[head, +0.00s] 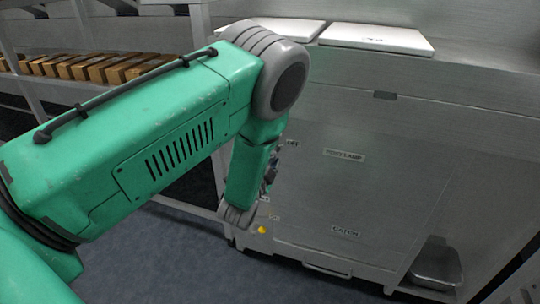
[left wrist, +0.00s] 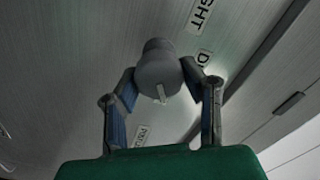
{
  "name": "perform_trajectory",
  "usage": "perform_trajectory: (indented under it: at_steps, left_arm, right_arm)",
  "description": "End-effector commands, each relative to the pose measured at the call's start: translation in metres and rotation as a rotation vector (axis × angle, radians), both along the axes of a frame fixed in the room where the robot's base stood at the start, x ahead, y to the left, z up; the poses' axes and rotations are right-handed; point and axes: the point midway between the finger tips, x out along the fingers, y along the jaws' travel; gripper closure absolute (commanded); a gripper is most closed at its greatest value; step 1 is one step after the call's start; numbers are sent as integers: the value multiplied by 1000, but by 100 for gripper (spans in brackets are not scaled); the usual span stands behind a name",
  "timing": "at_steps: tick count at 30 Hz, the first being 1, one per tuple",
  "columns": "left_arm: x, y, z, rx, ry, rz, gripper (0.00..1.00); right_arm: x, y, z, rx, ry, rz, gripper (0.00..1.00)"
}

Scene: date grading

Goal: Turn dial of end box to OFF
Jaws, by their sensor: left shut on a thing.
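The dial (left wrist: 158,62) is a grey round knob with a pale pointer mark, standing out from a brushed-metal panel (left wrist: 75,60) in the left wrist view. My left gripper (left wrist: 160,80) has one finger on each side of the dial and is shut on it. In the head view, my left gripper (head: 270,174) shows only as a small dark part at the panel's left edge, and my green arm hides the dial there. The end box is the metal front (head: 390,180) with several small labels. I cannot read which setting the pointer marks. My right gripper is not in view.
White labels (left wrist: 201,14) lie on the panel close to the dial. A yellow knob (head: 262,229) sits low on the box's left side. A metal tray (head: 436,263) is at the lower right. A shelf with several brown boxes (head: 95,68) is at left. Two white lids (head: 376,38) lie on top.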

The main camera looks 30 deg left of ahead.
Motion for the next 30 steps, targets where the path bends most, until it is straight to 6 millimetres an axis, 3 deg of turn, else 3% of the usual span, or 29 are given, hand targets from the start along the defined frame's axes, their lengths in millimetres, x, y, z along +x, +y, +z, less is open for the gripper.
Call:
perform_trajectory:
  at_steps: [16, 17, 18, 19, 30]
  left_arm:
    - [-3, -3, -7, 23, 24, -3, 93]
    - [-3, -3, -7, 23, 24, -3, 61]
    - [-3, -3, -7, 23, 24, -3, 47]
    - [-3, -3, -6, 23, 23, -3, 43]
    - [-6, -2, -3, 26, 13, -2, 43]
  right_arm:
    - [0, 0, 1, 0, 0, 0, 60]
    - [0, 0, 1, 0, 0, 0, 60]
    - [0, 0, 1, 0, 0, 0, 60]
    - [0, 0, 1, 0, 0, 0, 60]
    - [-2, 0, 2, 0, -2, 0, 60]
